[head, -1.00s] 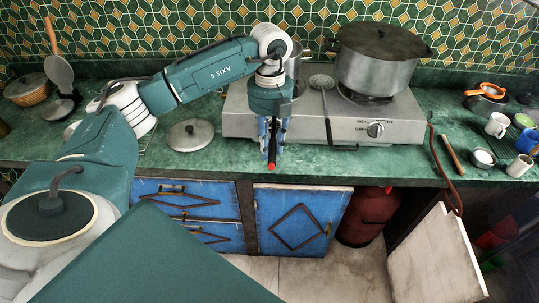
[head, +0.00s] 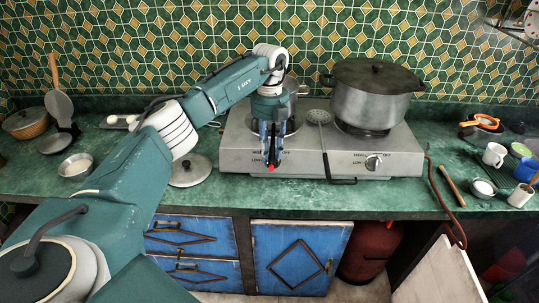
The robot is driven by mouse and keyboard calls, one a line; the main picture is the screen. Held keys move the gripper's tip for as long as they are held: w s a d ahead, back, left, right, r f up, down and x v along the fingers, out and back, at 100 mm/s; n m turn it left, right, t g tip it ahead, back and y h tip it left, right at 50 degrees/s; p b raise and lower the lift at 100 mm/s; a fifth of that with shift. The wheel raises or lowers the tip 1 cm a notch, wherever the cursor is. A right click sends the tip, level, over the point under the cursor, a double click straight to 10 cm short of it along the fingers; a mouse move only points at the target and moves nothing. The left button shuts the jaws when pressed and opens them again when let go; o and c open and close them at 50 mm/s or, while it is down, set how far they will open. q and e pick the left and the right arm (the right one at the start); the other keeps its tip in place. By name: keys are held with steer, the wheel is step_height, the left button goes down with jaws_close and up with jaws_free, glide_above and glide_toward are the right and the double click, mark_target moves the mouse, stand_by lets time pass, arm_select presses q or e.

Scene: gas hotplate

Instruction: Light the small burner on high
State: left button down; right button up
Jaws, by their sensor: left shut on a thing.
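The gas hotplate (head: 225,157) stands on the green counter. Its right knob (head: 373,163) shows on the front panel. LOW and HIGH lettering shows at the left end of the panel, but the left knob there is hidden behind my left gripper (head: 271,158). That gripper points down in front of the panel, its blue fingers shut on a thin dark thing with a red tip (head: 270,167). I cannot tell whether it touches the panel. The left burner is mostly hidden by my arm and a small metal pot (head: 292,103). No flame shows. My right gripper is not in view.
A large lidded pot (head: 372,99) stands on the right burner. A skimmer (head: 319,118) lies over the hotplate, its handle hanging past the front edge. A pot lid (head: 190,172) lies to the left. Cups (head: 494,154) and a wooden rod (head: 449,184) lie to the right.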

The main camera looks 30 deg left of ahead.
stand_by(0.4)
arm_select(q)
steer(key=shift+w+a, duration=0.3)
steer(key=shift+w, duration=0.15)
steer(key=shift+s+d+p, duration=0.35)
steer(key=shift+s+p, duration=0.25)
steer(key=shift+s, duration=0.05)
steer(key=shift+d+r, duration=0.1)
steer(key=s+d+r+p, duration=0.2)
steer(key=s+d+p, duration=0.5)
steer(key=s, duration=0.7)
steer(key=shift+s+d, duration=0.2)
steer(key=shift+d, duration=0.65)
